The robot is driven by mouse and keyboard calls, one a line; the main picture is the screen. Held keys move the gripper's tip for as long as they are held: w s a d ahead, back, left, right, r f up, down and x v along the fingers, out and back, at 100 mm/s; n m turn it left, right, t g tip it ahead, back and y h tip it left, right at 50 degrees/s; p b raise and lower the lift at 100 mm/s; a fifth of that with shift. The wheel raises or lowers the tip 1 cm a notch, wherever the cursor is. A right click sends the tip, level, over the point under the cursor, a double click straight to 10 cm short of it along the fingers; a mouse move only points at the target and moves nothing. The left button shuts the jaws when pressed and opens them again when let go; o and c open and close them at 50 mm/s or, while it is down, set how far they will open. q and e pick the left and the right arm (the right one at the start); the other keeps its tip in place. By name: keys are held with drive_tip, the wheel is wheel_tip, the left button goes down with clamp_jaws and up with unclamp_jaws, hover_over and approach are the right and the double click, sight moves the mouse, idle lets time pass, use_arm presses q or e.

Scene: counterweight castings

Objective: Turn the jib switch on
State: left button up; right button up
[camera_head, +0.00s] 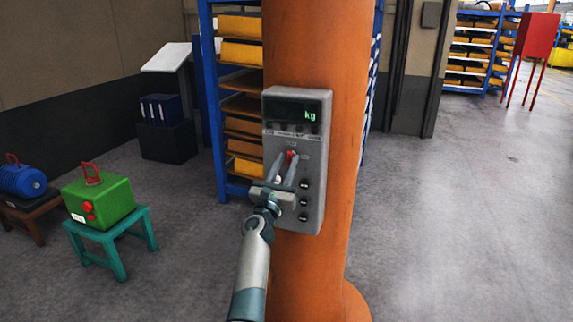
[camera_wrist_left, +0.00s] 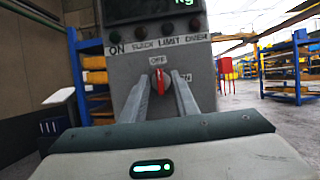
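The jib switch is a red lever (camera_head: 291,155) on a grey control box (camera_head: 314,215) fixed to an orange column (camera_head: 310,50). In the left wrist view the red switch (camera_wrist_left: 160,80) stands roughly upright, just below a small label reading OFF. My left gripper (camera_head: 288,158) is at the box face with its two fingers spread, one on each side of the switch. In the left wrist view a gap shows between the fingers (camera_wrist_left: 160,88) and the switch; contact cannot be told. My right gripper is not in view.
The box has a lit display (camera_head: 296,115) showing "kg" and several dark buttons (camera_head: 304,185). A blue shelf rack (camera_head: 212,100) stands behind the column. A green casting (camera_head: 100,200) sits on a teal stool (camera_head: 120,265) at left. The floor at right is clear.

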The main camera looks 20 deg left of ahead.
use_arm(q)
clamp_jaws()
drive_tip(key=shift+m, duration=0.5)
drive_tip(key=m+h, duration=0.1)
drive_tip(key=m, duration=0.1)
drive_tip(key=m+h+b, duration=0.1)
drive_tip(key=m+h, duration=0.1)
drive_tip(key=shift+a+m+g, duration=0.2)
drive_tip(key=shift+m+g, duration=0.1)
drive_tip(key=m+h, duration=0.1)
drive_tip(key=m, duration=0.2)
drive_tip(key=m+g+h+b, duration=0.1)
drive_tip(key=m, duration=0.2)
drive_tip(key=shift+a, duration=0.1)
drive_tip(key=m+g, duration=0.1)
drive_tip(key=m+h, duration=0.1)
drive_tip(key=m, duration=0.1)
drive_tip(key=shift+r+m+g+h, duration=0.1)
drive_tip(key=shift+m+g+h, duration=0.2)
drive_tip(key=shift+g, duration=0.1)
drive_tip(key=m+g, duration=0.1)
drive_tip(key=m, duration=0.2)
drive_tip(key=shift+r, duration=0.15)
drive_tip(key=shift+m+g+p, duration=0.65)
drive_tip(key=shift+m+g, duration=0.15)
drive_tip(key=shift+m, duration=1.4)
